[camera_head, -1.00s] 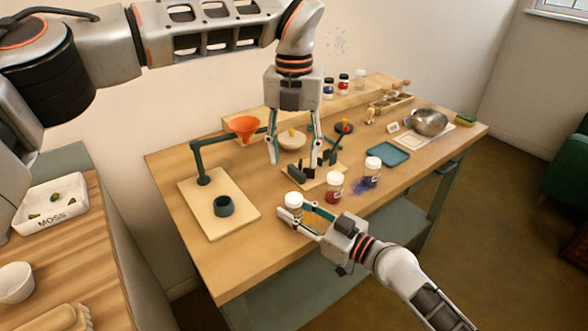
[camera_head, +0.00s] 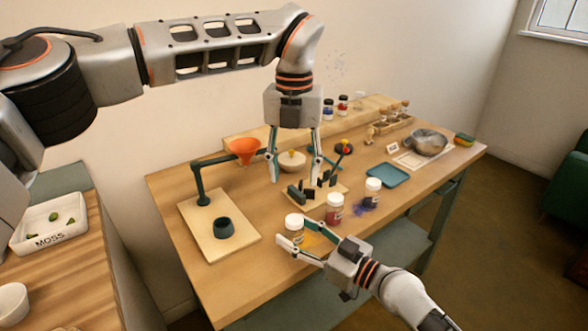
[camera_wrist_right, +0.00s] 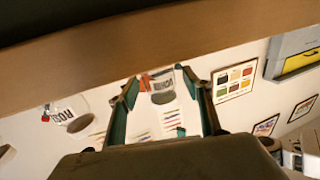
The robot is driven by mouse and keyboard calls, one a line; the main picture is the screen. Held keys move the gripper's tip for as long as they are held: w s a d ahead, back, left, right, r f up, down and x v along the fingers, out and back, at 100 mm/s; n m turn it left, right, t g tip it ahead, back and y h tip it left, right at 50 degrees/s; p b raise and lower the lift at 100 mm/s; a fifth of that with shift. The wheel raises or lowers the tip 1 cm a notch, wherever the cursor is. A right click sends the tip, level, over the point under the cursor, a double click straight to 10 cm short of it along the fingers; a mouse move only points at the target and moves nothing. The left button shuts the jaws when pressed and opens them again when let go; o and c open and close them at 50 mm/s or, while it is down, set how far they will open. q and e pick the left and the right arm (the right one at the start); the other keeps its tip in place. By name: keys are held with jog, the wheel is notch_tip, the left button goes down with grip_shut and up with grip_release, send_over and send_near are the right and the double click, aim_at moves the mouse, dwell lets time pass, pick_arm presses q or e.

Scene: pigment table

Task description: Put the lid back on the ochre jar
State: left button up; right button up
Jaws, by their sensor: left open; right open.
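The ochre jar (camera_head: 295,233) stands upright at the table's near edge, beside a patch of orange-yellow powder. A white lid (camera_head: 293,220) appears to be on its top; I cannot tell whether it is fully seated. My right gripper (camera_head: 292,242) is open just in front of the jar, its fingers empty; whether a fingertip touches the jar is unclear. The right wrist view shows the spread fingers (camera_wrist_right: 165,105) with nothing held between them. My left gripper (camera_head: 294,168) is open and empty, pointing down over the table behind the jars.
A red-labelled jar (camera_head: 334,211) and a jar (camera_head: 372,192) beside blue powder stand to the right. A dark rack (camera_head: 312,188), an orange funnel (camera_head: 245,148) on a stand and a dark cup (camera_head: 223,228) are nearby. A blue tray (camera_head: 387,174) lies to the right.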

jog(key=v, duration=1.1)
jog(key=shift+s+d, duration=0.1)
jog(key=shift+d, duration=0.1)
